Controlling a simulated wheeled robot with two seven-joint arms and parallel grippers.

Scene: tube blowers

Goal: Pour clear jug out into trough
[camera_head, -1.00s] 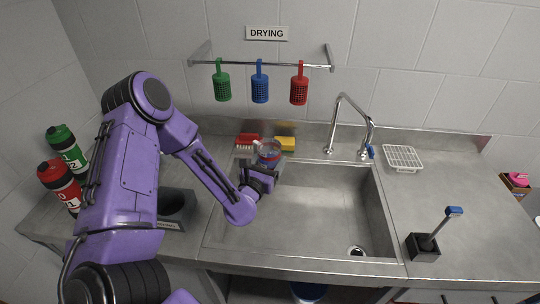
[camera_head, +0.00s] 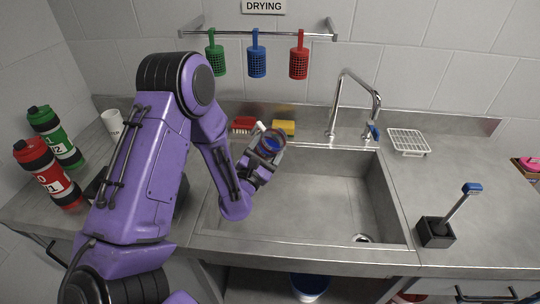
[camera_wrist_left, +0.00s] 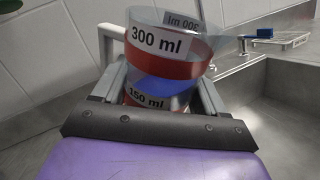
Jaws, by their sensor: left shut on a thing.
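The clear jug (camera_head: 271,147) has red bands, a white handle and 300 ml and 150 ml labels, with blue showing inside. My left gripper (camera_head: 258,160) is shut on it, and the jug also shows between the fingers in the left wrist view (camera_wrist_left: 168,62). The jug is held above the back left part of the steel sink basin, the trough (camera_head: 320,205). It looks somewhat tilted in the head view; no stream leaves it. The basin floor looks bare. My right gripper is not in view.
A faucet (camera_head: 352,100) stands behind the basin. A red brush (camera_head: 243,124) and yellow sponge (camera_head: 284,127) lie on the back ledge. A wire rack (camera_head: 408,141) and a brush in a black holder (camera_head: 436,231) stand at right. Bottles (camera_head: 50,172) and a white cup (camera_head: 113,123) are left.

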